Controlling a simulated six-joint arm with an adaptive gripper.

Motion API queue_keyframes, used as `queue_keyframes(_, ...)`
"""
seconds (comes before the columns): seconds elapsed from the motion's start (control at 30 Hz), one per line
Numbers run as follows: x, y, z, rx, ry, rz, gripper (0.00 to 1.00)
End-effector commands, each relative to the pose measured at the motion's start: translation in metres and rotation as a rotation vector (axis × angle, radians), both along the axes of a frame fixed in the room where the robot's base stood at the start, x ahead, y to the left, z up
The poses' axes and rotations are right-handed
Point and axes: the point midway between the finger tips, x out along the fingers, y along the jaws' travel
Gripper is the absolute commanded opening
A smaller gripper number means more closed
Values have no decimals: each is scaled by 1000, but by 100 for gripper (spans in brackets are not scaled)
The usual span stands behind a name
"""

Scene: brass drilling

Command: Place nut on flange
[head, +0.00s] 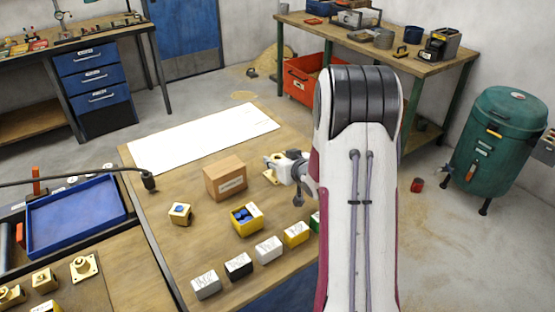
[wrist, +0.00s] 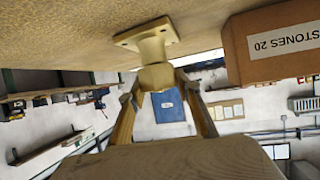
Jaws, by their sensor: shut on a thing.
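In the wrist view a brass nut (wrist: 157,77) sits between the fingertips of my gripper (wrist: 158,84), which is shut on it. The brass flange (wrist: 127,40), with its square plate against the wooden table, is directly behind the nut. The nut lines up with the flange's neck and appears to meet it; I cannot tell whether it is seated. In the head view my gripper (head: 276,161) is low over the table, right of the cardboard box. The flange's plate (head: 268,177) shows only partly below it, and the nut is hard to make out there.
The cardboard box (head: 226,180) stands close to the left of my gripper. A yellow bin with blue pieces (head: 247,220), a small yellow block (head: 180,213) and a row of small boxes (head: 238,265) lie nearer. A white sheet (head: 203,138) covers the clear far side.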

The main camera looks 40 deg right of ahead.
Motion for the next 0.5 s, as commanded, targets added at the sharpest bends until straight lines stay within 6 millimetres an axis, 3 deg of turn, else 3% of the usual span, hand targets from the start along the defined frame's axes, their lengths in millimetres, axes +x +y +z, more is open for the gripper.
queue_keyframes(0.27, 1, 0, -2, 0, -2, 0, 0)
queue_keyframes(0.3, 0, 0, -3, 1, 0, 0, 38)
queue_keyframes(0.33, 0, 0, -3, 1, 0, 0, 46)
queue_keyframes(0.37, 0, 0, -3, 1, 0, 0, 50)
queue_keyframes(0.5, 0, 0, -3, 1, 0, 0, 50)
